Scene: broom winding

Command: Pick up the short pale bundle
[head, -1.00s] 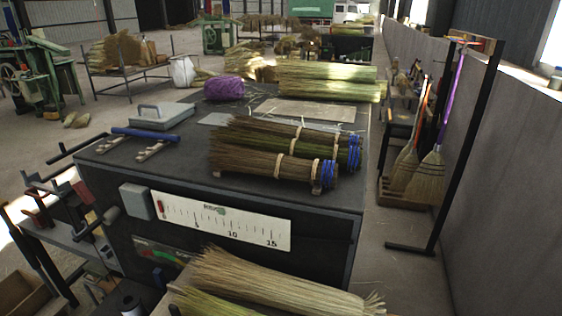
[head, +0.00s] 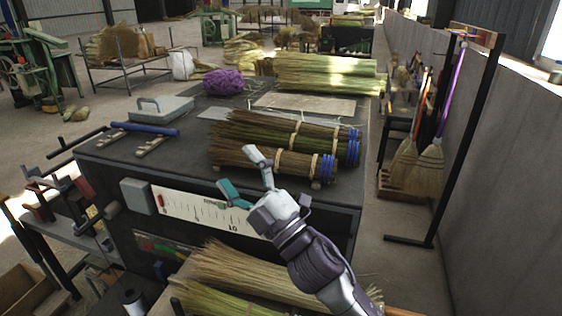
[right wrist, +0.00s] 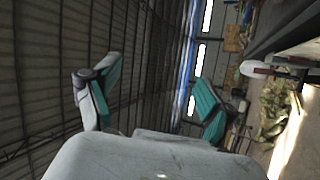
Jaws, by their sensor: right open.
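A pale straw bundle (head: 235,268) lies low in front of the dark bench at the bottom of the head view. Its right part is partly hidden behind my right forearm. My right gripper (head: 238,170) is open and empty, raised in front of the bench with its fingers pointing up and left. In the head view its fingers overlap the bench's front edge and the nearest bound bundle. The right wrist view shows its two teal-padded fingers (right wrist: 160,70) spread with nothing between them, and no bundle. My left gripper is not in view.
A greener bundle (head: 205,297) lies beside the pale one. Several bundles (head: 270,134) with blue-bound ends lie on the bench (head: 185,165). A ruler plate (head: 190,206) is on the bench front. A broom rack (head: 458,130) stands at right; the floor between is clear.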

